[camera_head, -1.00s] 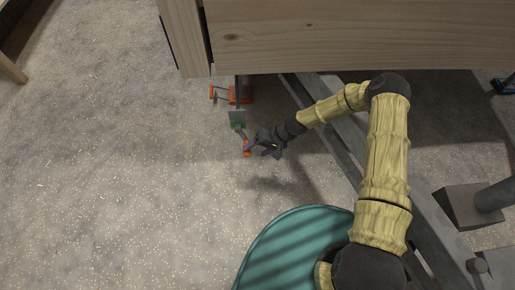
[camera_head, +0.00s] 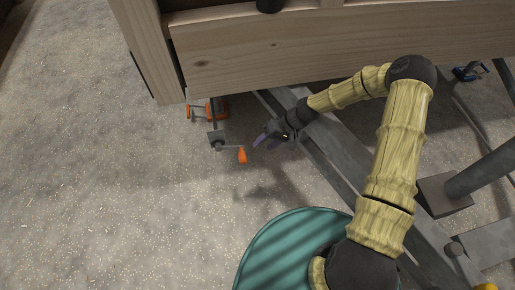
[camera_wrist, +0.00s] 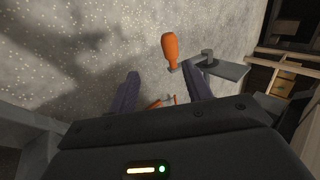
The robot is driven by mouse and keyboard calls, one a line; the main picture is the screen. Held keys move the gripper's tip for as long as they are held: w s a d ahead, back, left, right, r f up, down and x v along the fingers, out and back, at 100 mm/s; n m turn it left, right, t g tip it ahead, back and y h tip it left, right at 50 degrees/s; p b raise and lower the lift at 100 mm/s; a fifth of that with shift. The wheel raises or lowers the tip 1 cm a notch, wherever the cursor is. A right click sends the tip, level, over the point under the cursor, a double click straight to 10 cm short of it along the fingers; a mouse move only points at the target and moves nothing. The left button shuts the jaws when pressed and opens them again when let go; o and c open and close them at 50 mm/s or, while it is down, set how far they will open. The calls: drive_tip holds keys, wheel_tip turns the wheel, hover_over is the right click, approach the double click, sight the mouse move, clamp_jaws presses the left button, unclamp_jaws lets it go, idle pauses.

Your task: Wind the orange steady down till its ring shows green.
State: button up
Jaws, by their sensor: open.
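The orange steady (camera_head: 213,109) stands under the trailer's corner, partly hidden by the timber. A grey plate (camera_head: 215,137) projects from it, with a thin crank ending in an orange handle (camera_head: 242,155). My gripper (camera_head: 264,139) is open and empty, just right of the handle and apart from it. In the wrist view, my open fingers (camera_wrist: 162,86) point towards the floor. The orange handle (camera_wrist: 170,47) is beyond their tips, nearer the right finger. The plate (camera_wrist: 222,68) is to the right, and orange steady parts (camera_wrist: 161,101) show low between the fingers. I cannot make out the ring's colour.
The trailer's timber side (camera_head: 230,55) overhangs the steady. A grey metal frame beam (camera_head: 325,165) runs diagonally beside my gripper. A blue item (camera_head: 468,72) is at the far right. The speckled floor (camera_head: 110,190) to the left is clear.

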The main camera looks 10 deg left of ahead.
drive_tip(key=shift+w+d+r, duration=0.1)
drive_tip(key=shift+d+r, duration=0.25)
drive_tip(key=shift+r, duration=0.2)
drive_tip(key=shift+c, duration=0.2)
drive_tip(key=shift+r, duration=0.1)
drive_tip(key=c, duration=0.7)
drive_tip(key=shift+r+m+p, duration=0.15)
drive_tip(key=shift+m+p, duration=0.2)
drive_tip(key=shift+m, duration=0.05)
clamp_jaws()
wheel_tip(320, 180, up, 7)
drive_tip(key=a+m+h+p, duration=0.1)
drive_tip(key=m+p, duration=0.5)
drive_tip(key=m, duration=1.1)
drive_tip(key=shift+t+h+p, duration=0.3)
drive_tip(key=shift+t+h, duration=0.1)
drive_tip(key=shift+h, duration=0.1)
drive_tip(key=shift+a, duration=0.1)
